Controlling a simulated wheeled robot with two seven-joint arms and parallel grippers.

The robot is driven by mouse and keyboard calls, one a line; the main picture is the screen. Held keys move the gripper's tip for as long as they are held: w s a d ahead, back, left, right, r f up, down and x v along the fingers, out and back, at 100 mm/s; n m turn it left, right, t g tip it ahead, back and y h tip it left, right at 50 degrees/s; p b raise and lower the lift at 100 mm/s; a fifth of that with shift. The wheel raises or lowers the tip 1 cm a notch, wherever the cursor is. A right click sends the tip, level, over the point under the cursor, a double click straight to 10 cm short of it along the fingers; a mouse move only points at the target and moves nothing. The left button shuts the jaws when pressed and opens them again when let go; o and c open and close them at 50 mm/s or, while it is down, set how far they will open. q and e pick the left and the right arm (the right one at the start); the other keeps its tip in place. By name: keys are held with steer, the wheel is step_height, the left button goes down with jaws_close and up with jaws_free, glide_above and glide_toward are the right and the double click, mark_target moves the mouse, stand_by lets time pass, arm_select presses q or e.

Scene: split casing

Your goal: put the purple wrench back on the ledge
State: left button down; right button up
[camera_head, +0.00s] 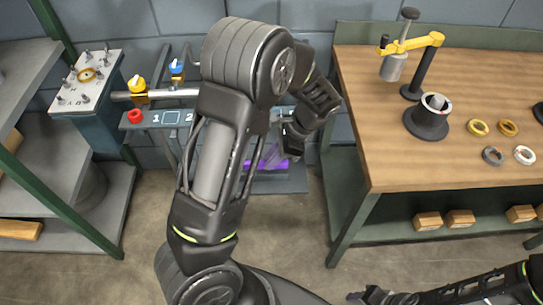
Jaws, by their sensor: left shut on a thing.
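The purple wrench (266,166) shows as a purple strip in the middle, beyond my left arm and partly hidden by it. My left gripper (283,152) is at its right part and shut on it; the fingertips are hard to make out. The grey ledge (143,122), with the numbers 1 and 2 on it, runs along the wall behind my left arm, which hides its middle. The wrench shows lower in the picture than the ledge. My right gripper (370,296) is at the bottom edge, away from the wrench; its jaws are too unclear to judge.
A red ring (135,116) sits on the ledge's left end. Pipes with a yellow valve (137,84) and a blue valve (177,67) run behind it. A wooden workbench (400,150) with rings and a stand is at the right, a studded block (88,80) at the left. Floor between is clear.

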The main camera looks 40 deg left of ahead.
arm_select(q)
steer(key=shift+f+b, duration=0.6)
steer(key=shift+f, duration=0.4)
steer(key=c, duration=1.3)
jaws_free()
steer(key=shift+o, duration=0.2)
steer(key=shift+b+v, duration=0.35)
steer(key=shift+v, duration=3.6)
